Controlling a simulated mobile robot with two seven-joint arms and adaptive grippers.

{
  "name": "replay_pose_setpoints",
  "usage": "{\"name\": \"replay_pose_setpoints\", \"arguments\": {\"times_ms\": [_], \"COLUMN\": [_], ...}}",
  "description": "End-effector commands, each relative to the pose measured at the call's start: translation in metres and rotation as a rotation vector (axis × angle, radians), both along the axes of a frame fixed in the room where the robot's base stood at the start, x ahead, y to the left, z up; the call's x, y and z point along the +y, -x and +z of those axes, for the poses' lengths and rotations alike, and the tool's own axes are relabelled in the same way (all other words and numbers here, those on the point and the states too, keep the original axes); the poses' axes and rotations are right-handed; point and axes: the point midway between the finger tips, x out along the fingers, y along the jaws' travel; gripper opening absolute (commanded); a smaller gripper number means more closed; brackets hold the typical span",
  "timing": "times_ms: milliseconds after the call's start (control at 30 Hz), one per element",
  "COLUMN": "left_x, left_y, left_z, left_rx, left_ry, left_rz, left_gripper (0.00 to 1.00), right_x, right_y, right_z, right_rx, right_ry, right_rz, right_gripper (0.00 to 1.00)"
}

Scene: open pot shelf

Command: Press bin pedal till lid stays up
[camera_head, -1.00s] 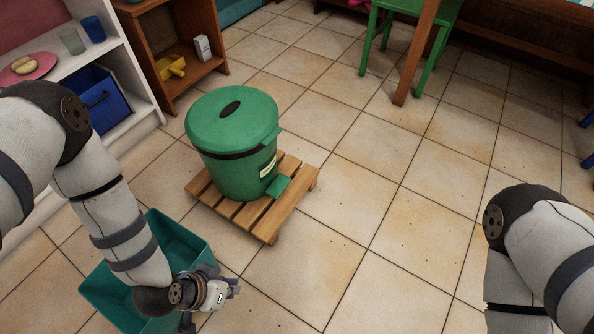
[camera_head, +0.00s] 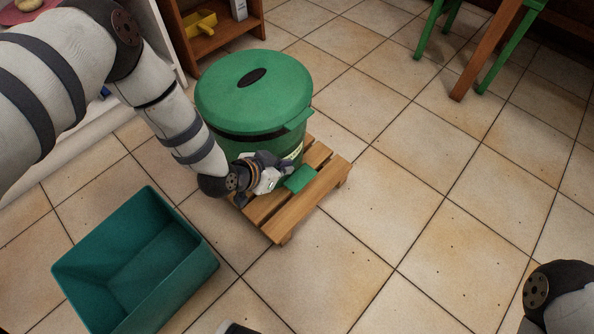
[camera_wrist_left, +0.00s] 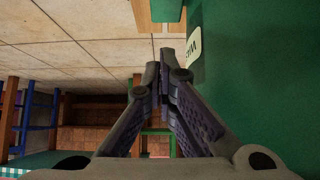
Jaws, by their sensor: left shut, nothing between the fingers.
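The green pedal bin (camera_head: 252,92) stands on a slatted wooden pallet (camera_head: 285,212), its round lid down. Its green pedal (camera_head: 300,178) sticks out at the front, low over the slats. My left gripper (camera_head: 284,166) is shut and empty, beside the bin's front wall and close to the pedal. In the left wrist view the shut fingers (camera_wrist_left: 162,78) point toward the pedal (camera_wrist_left: 167,9), with the bin wall (camera_wrist_left: 265,75) filling the right side. I cannot tell whether the fingers touch the pedal.
An empty teal crate (camera_head: 135,262) lies on the tiled floor at lower left. A wooden shelf with a yellow item (camera_head: 200,22) stands behind the bin. A green-legged stool (camera_head: 430,30) is at the back. The floor to the right is clear.

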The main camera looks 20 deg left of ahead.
Motion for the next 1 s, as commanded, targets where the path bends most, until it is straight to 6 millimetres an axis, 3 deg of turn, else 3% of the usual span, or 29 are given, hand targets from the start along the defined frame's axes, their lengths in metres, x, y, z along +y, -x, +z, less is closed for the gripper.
{"name": "replay_pose_setpoints", "arguments": {"times_ms": [433,600,1000], "left_x": [-0.023,-0.022,-0.022], "left_y": [-0.061,-0.060,-0.061], "left_z": [-0.076,-0.100,-0.106], "left_rx": [0.006,0.007,0.003], "left_ry": [0.000,0.001,0.001], "left_rz": [0.001,0.001,0.001], "left_gripper": [0.00,0.00,0.00], "right_x": [-0.002,-0.003,-0.003], "right_y": [0.021,0.026,0.028], "right_z": [-0.039,-0.046,-0.047], "right_rx": [0.102,0.128,0.137], "right_ry": [-0.006,-0.007,-0.008], "right_rz": [0.012,0.015,0.016], "right_gripper": [0.40,0.40,0.40]}}
